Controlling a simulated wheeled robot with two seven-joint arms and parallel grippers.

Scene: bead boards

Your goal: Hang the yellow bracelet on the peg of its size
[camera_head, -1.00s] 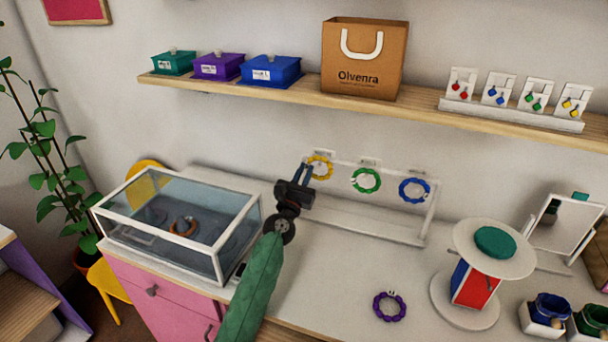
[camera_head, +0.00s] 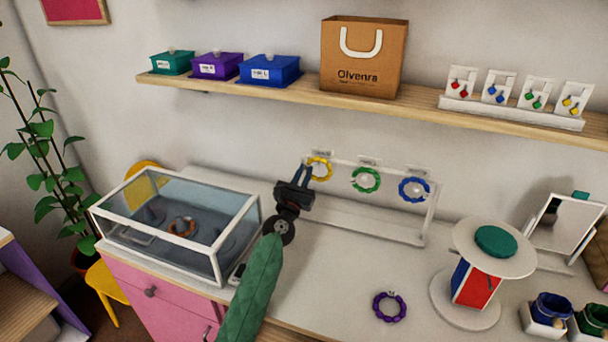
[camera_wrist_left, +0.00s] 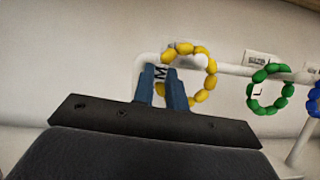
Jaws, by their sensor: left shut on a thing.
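The yellow bracelet (camera_head: 320,168) is at the left end of the white rack (camera_head: 428,212). It also shows in the left wrist view (camera_wrist_left: 211,68), upright, in front of a label with an "M". My left gripper (camera_head: 303,172) is at the bracelet's left side, shut on it; in the left wrist view its blue fingers (camera_wrist_left: 162,78) meet the ring's left side. I cannot tell whether the bracelet rests on the peg, as the peg is hidden. A green bracelet (camera_head: 366,180) and a blue bracelet (camera_head: 415,190) hang to the right. My right gripper is not in view.
A glass case (camera_head: 222,245) stands on the counter left of my arm. A purple bracelet (camera_head: 389,307) lies on the counter, and a round white stand (camera_head: 520,258) is to the right. A wooden shelf (camera_head: 340,97) runs above the rack.

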